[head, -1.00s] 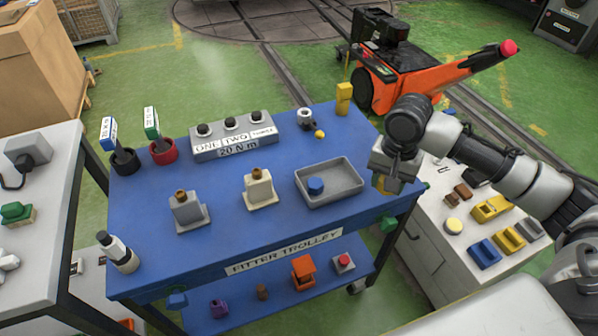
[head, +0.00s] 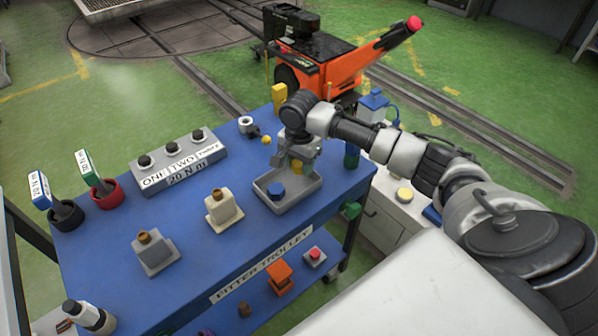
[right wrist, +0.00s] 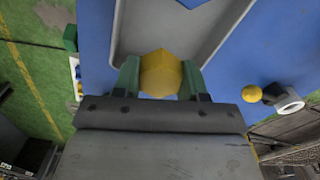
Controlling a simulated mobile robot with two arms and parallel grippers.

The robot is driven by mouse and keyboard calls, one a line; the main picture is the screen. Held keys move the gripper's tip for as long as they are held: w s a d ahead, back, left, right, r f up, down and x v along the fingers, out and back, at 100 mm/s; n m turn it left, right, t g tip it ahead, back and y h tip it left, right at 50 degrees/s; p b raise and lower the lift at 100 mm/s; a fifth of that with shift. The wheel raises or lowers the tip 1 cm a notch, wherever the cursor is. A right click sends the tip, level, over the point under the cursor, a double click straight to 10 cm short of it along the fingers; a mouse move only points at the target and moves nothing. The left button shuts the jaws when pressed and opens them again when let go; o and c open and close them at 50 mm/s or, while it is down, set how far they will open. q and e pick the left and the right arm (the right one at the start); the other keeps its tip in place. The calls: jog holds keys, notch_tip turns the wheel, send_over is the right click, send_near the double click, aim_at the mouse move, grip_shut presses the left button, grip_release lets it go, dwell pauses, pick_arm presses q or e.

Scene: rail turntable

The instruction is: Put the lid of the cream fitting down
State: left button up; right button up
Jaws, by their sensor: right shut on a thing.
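The cream fitting (head: 224,212) stands upright on the blue trolley, with a brown stub showing at its top. My right gripper (head: 300,162) is shut on a yellow six-sided lid (right wrist: 160,73), which shows between the green fingertips in the right wrist view. In the head view the gripper hangs over the back part of the grey tray (head: 311,188), apart from the cream fitting. Whether the yellow lid touches the tray is hard to tell. My left gripper is out of view.
A grey fitting (head: 155,257) stands left of the cream one. A labelled grey block (head: 185,165) with black knobs, a yellow ball (head: 266,140), a white ring (head: 247,126) and a yellow block (head: 279,97) stand behind. Bare blue trolley top lies between the fittings and the labelled block.

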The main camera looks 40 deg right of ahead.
aim_at(300, 180)
jog(key=shift+f, duration=2)
jog(key=o, duration=0.7)
jog(key=shift+f, duration=0.1)
jog(key=shift+o, duration=0.2)
notch_tip(300, 180, up, 12)
jog(key=shift+r, duration=0.15)
